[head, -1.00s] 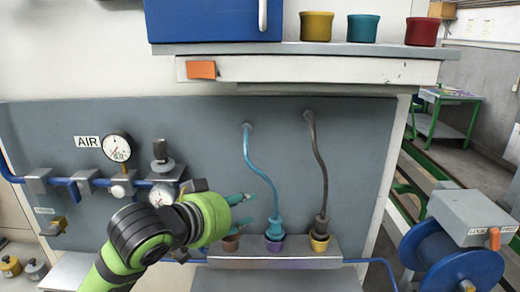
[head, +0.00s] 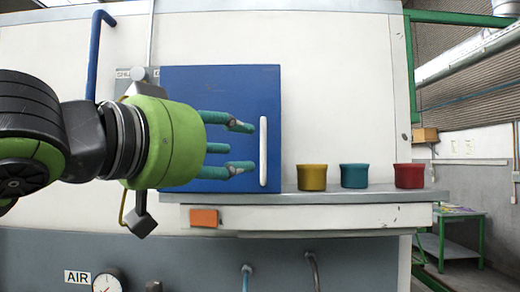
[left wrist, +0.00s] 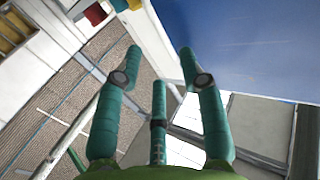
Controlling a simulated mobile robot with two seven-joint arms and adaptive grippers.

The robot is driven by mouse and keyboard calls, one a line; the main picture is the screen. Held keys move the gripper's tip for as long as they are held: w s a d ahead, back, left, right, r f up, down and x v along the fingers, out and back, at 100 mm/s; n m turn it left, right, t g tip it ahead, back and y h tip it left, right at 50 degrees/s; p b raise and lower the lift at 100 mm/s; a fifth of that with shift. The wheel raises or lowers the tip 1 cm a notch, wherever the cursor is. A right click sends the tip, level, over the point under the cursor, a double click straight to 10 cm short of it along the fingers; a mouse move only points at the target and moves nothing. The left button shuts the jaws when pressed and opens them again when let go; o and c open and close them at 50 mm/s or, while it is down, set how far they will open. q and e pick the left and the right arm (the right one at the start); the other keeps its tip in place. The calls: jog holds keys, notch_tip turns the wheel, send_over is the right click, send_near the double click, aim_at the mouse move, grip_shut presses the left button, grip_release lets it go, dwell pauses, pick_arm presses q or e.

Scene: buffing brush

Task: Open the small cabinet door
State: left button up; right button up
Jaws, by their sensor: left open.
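The small cabinet is a blue box on the shelf, with its blue door (head: 220,90) closed and facing me. A white vertical handle (head: 263,152) runs near the door's right edge. My left gripper (head: 245,148) comes in from the left in front of the door, its teal fingers spread and pointing right, with the tips just left of the handle. I cannot tell how far the tips stand from the door. In the left wrist view the open fingers (left wrist: 160,65) hold nothing, and the blue door (left wrist: 260,45) fills the upper right. My right gripper is not in view.
A yellow cup (head: 312,178), a teal cup (head: 354,176) and a red cup (head: 409,177) stand on the shelf (head: 340,196) right of the cabinet. An orange tag (head: 204,217) is on the shelf front. A pressure gauge (head: 106,284) sits below.

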aim_at(264, 151)
pick_arm(q)
jog(key=p+x, duration=0.3)
jog(key=x, duration=0.3)
jog(key=shift+w+r, duration=0.1)
jog(key=shift+w, duration=0.05)
jog(key=shift+w+d+p, duration=0.3)
jog(key=shift+p, duration=0.1)
grip_shut()
